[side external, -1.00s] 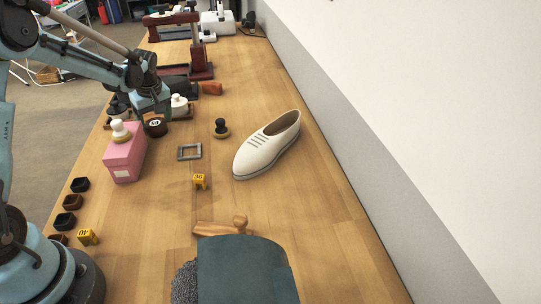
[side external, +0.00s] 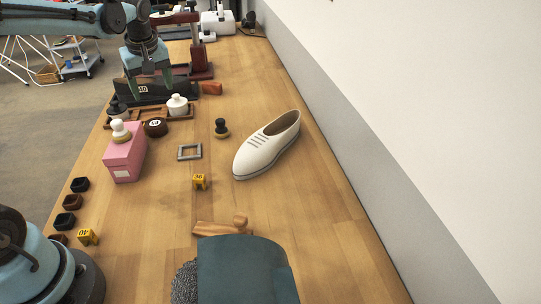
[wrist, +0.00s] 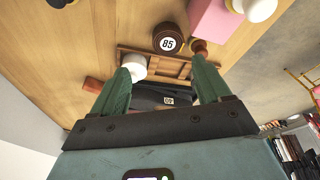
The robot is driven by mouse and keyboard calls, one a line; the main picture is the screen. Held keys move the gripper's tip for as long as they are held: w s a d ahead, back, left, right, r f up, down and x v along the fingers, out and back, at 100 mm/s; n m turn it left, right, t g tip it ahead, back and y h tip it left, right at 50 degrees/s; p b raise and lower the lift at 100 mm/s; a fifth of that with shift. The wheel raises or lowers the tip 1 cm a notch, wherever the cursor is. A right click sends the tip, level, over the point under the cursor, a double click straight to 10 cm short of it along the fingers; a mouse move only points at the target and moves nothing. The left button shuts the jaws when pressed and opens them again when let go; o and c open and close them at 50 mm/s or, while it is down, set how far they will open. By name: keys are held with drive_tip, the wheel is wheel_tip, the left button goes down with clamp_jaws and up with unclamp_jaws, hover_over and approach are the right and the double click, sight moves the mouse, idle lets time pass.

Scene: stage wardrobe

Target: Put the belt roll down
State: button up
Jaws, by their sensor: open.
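The belt roll (side external: 156,127) is a dark brown round roll with a white label reading 85. It rests on the wooden table (side external: 290,230) between the pink box and the wooden tray, with its label facing up. It also shows near the top middle of the wrist view (wrist: 168,38), free of the fingers. My gripper (side external: 148,80) is open and empty, raised above and behind the roll, over the black labelled case (side external: 155,94). In the wrist view both fingers (wrist: 163,66) are spread apart with nothing between their tips.
A pink box (side external: 123,160) with a knobbed piece on top stands left of the roll. A wooden tray (side external: 150,112) holds a white knobbed piece (side external: 177,104). A grey frame (side external: 189,152) and a white shoe (side external: 266,146) lie right. The front right table is clear.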

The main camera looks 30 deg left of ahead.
drive_tip(key=s+d+m+t+h, duration=0.1)
drive_tip(key=s+d+m+t, duration=0.2)
drive_tip(key=s+d+m, duration=0.3)
drive_tip(key=s+d+f+m+t+h, duration=0.1)
drive_tip(key=s+d+m, duration=0.5)
drive_tip(key=d, duration=0.7)
drive_tip(key=shift+m+t+h, duration=0.5)
drive_tip(key=shift+m+t, duration=0.4)
drive_tip(key=shift+m, duration=0.1)
